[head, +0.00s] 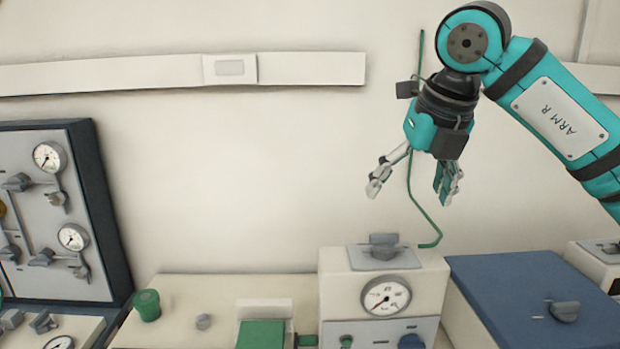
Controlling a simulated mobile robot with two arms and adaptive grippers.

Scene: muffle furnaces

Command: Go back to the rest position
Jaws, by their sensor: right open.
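My right gripper (413,188) hangs from the teal arm marked "ARM R" at the upper right of the head view. It points down, with its fingers spread open and nothing between them. It is in the air above a cream box with a round dial (386,297) and a dark knob on top, apart from it. My left gripper is not in view.
A gauge panel (88,240) stands at the left. A green cup (147,305), a small grey knob (203,321) and a green block (262,334) are on the cream surface. A blue box (540,295) is at the right. A thin green line (420,209) runs behind the gripper. The wall area left of the gripper is clear.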

